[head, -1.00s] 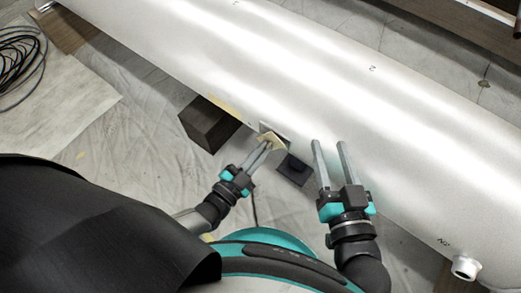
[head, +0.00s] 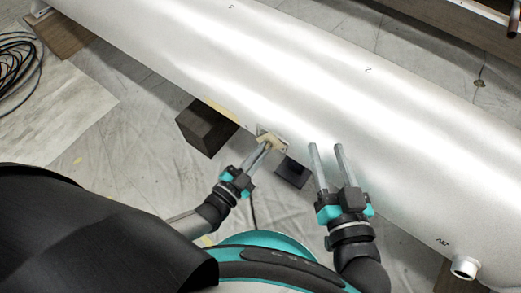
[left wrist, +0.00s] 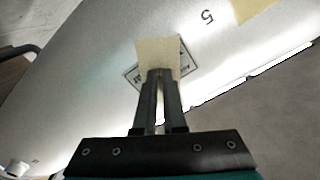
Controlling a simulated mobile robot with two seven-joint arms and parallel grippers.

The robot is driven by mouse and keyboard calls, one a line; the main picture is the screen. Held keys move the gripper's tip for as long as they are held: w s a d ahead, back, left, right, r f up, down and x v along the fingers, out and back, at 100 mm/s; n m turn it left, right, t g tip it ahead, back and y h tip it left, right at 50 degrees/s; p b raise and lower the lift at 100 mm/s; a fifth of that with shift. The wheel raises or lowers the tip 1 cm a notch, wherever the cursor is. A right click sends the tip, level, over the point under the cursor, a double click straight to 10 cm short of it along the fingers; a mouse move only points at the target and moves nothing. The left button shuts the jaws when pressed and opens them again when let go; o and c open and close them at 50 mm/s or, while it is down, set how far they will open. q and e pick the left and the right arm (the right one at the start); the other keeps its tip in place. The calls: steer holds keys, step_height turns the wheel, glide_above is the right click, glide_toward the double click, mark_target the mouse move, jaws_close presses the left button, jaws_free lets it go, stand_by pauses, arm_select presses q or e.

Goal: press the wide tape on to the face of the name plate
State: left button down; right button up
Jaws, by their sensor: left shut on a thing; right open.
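The wide tape (left wrist: 157,52) is a beige piece held at its lower edge between the fingertips of my left gripper (left wrist: 161,74). In the left wrist view it lies over the middle of the name plate (left wrist: 132,76), a pale plate with a dark border and print; plate corners show on both sides. I cannot tell whether the tape touches the plate. In the head view my left gripper (head: 264,147) holds the tape (head: 273,142) at the tank's lower side; the plate is mostly hidden. My right gripper (head: 325,147) is open and empty in front of the tank.
A long, pale metal tank (head: 300,95) lies across the view, with a pipe stub (head: 463,267) at lower right. A dark block (head: 205,128) and a smaller dark block (head: 291,172) are by its lower side. Another beige patch (left wrist: 250,8) is on the tank. Cables (head: 22,65) lie far left.

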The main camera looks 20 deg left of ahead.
arm_select(q)
steer(key=shift+w+d, duration=0.1)
steer(key=shift+w, duration=0.3)
stand_by(0.4)
steer(key=c, duration=0.9)
jaws_free()
steer(key=shift+p+v, duration=1.75)
steer(key=shift+v, duration=5.9)
arm_select(e)
steer(key=shift+s+d+f+n+g+h, duration=0.1)
steer(key=shift+d+f+g+h, duration=0.4)
steer(key=shift+d+g, duration=0.45)
steer(key=shift+s+d+f+n+g+h, duration=0.1)
steer(key=shift+d+f+g+h, duration=0.35)
steer(key=shift+d+g, duration=0.45)
steer(key=shift+s+d+f+n+g+h, duration=0.1)
steer(key=shift+d+f+g+h, duration=0.35)
steer(key=shift+d+g, duration=0.5)
arm_select(q)
steer(key=shift+w+d+r, duration=0.1)
steer(key=shift+d, duration=0.05)
arm_select(e)
steer(key=shift+a+r, duration=0.1)
steer(key=shift+a, duration=0.05)
